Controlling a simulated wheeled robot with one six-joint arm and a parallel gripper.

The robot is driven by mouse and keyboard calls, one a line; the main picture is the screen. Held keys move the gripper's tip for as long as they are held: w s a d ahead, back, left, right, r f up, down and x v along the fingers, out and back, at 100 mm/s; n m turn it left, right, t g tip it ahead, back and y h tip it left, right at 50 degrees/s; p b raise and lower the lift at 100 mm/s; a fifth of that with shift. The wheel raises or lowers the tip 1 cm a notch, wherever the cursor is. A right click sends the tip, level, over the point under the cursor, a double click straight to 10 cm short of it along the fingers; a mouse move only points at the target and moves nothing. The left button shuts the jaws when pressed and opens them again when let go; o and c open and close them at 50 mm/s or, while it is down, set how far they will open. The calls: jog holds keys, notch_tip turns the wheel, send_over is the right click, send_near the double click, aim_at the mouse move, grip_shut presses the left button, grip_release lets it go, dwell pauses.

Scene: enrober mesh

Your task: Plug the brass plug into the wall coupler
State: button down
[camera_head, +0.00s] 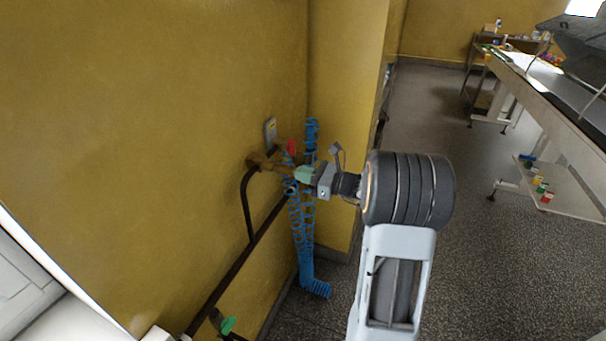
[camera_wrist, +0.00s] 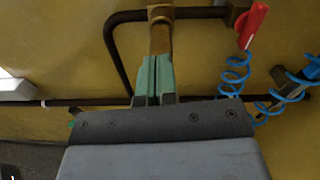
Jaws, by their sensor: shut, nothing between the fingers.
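My gripper (camera_head: 304,175) has two green fingers, closed together with nothing between them. It is close to the yellow wall. In the wrist view the fingertips (camera_wrist: 154,60) point at a brass fitting (camera_wrist: 160,38) on the dark pipe; whether they touch it I cannot tell. The brass fitting also shows at the wall in the head view (camera_head: 258,162). I cannot tell whether it is the coupler alone or has the brass plug in it. A blue coiled hose (camera_head: 304,230) hangs beside and below the gripper; its end fitting is not clear.
A red handle (camera_wrist: 253,24) sits close to the right of the brass fitting, with blue coils (camera_wrist: 235,80) below it. A dark pipe (camera_head: 245,205) runs along the wall. A green handle (camera_head: 228,325) is lower down. Open floor (camera_head: 430,100) lies to the right, before a bench (camera_head: 560,115).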

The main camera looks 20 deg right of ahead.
jog(key=v, duration=1.5)
notch_tip(320, 180, down, 6)
jog(key=s+a+n+g+h, duration=0.1)
jog(key=s+n+g+h, duration=0.1)
jog(key=n+g, duration=0.1)
jog(key=s+a+f+n+g+h, duration=0.2)
jog(key=s+a+f+n+g, duration=0.1)
jog(key=s+a+n+g, duration=0.3)
jog(key=s+a+r+n+h+p, duration=0.3)
jog(key=a+r+n+h, duration=0.5)
jog(key=a+n, duration=0.5)
jog(key=r+n, duration=0.1)
jog(key=n, duration=0.3)
jog(key=shift+s+a+r+g+p, duration=0.2)
jog(key=shift+a+g+p, duration=0.1)
jog(key=shift+a, duration=0.1)
jog(key=c, duration=1.8)
grip_release()
jog(key=shift+c, duration=0.2)
